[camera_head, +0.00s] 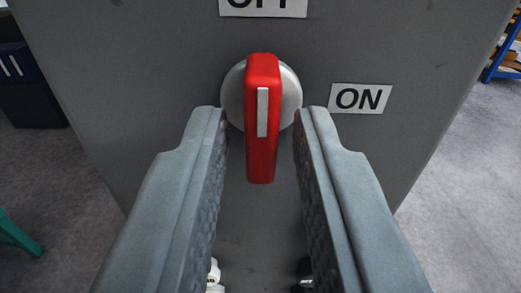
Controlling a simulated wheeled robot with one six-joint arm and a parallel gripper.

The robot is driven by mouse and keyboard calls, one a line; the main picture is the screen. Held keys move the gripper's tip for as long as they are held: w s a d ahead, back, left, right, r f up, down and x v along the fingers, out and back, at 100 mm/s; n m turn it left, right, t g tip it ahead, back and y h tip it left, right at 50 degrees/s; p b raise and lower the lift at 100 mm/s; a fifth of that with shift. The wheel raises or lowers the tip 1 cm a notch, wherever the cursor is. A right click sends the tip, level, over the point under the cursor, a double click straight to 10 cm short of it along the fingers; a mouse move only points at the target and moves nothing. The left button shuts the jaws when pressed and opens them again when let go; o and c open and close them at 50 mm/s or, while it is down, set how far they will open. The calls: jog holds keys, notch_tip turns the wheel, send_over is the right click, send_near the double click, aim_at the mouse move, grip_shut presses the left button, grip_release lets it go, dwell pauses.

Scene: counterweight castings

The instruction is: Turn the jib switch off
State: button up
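The jib switch is a red rotary handle (262,150) on a round silver disc (232,98), mounted on a grey panel (150,60). The handle stands vertical, with a white stripe (262,112) on its upper part. An "OFF" label (263,7), cut by the top edge of the picture, is above the handle. An "ON" label (360,98) is to its right. My gripper (261,118) is open, with one finger on each side of the handle. A gap shows between each finger and the handle.
The grey panel narrows downward, with grey floor on both sides. A dark bin-like object (30,85) is at the left, a green piece (16,236) at lower left, and a blue shelf (503,50) at upper right. Small white fittings (214,272) show between the fingers below.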

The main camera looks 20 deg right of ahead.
jog(key=shift+o, duration=0.6)
jog(key=shift+r, duration=0.1)
jog(key=shift+s, duration=0.1)
jog(key=shift+s, duration=0.2)
jog(key=v, duration=1.7)
jog(key=shift+w+r, duration=0.1)
jog(key=s+a+f+n+y, duration=0.1)
jog(key=s+a+f, duration=0.2)
jog(key=s, duration=0.4)
jog(key=s+a+f+n+y, duration=0.1)
jog(key=s+a+f+y, duration=0.1)
jog(key=s+a, duration=0.3)
jog(key=s+a+f+n+y, duration=0.1)
jog(key=s+a+f+y, duration=0.1)
jog(key=s, duration=0.9)
jog(key=a+f, duration=0.1)
jog(key=a, duration=0.1)
jog(key=shift+s+a+f, duration=0.25)
jog(key=shift+f, duration=0.1)
